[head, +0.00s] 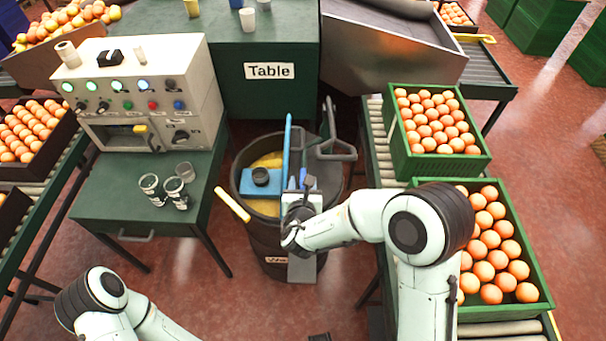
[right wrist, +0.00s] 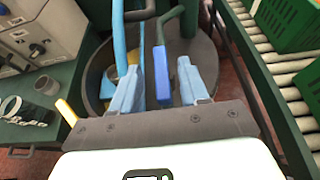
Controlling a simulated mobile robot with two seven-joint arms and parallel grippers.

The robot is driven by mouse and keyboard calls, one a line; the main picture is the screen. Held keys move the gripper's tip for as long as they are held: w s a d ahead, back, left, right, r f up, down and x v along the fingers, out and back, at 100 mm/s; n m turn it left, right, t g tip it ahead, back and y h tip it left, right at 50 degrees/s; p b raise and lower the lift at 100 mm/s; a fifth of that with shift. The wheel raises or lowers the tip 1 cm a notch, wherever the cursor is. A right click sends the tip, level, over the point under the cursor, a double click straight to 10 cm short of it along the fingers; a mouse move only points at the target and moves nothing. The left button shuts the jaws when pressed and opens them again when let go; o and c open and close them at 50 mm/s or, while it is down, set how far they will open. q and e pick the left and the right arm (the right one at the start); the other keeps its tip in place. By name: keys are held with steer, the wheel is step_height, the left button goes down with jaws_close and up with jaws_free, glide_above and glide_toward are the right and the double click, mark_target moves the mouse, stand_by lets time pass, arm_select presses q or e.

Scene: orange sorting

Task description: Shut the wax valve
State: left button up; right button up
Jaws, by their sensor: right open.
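A dark wax barrel (head: 272,236), its label partly hidden, stands on the floor in the middle of the head view, with yellow wax inside. A blue plate with a black knob and an upright blue pipe (head: 288,140) are at its top. A dark lever with a blue grip (right wrist: 162,72), which looks like the valve handle, reaches down over the barrel. My right gripper (right wrist: 160,85) is open, with light blue fingers either side of that grip; I cannot tell whether they touch it. In the head view my right gripper (head: 302,188) is over the barrel, its wrist hiding part of the rim. My left gripper is not visible.
A yellow-handled tool (head: 233,204) leans out at the barrel's left. A green table (head: 115,205) with a control box (head: 150,85) and several metal cups stands left. At right, green crates of oranges (head: 400,150) rest on a roller conveyor (head: 378,135). A grey hooked handle rises behind the barrel.

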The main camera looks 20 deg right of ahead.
mark_target(303, 174)
steer(key=shift+x, duration=2.35)
jaws_close()
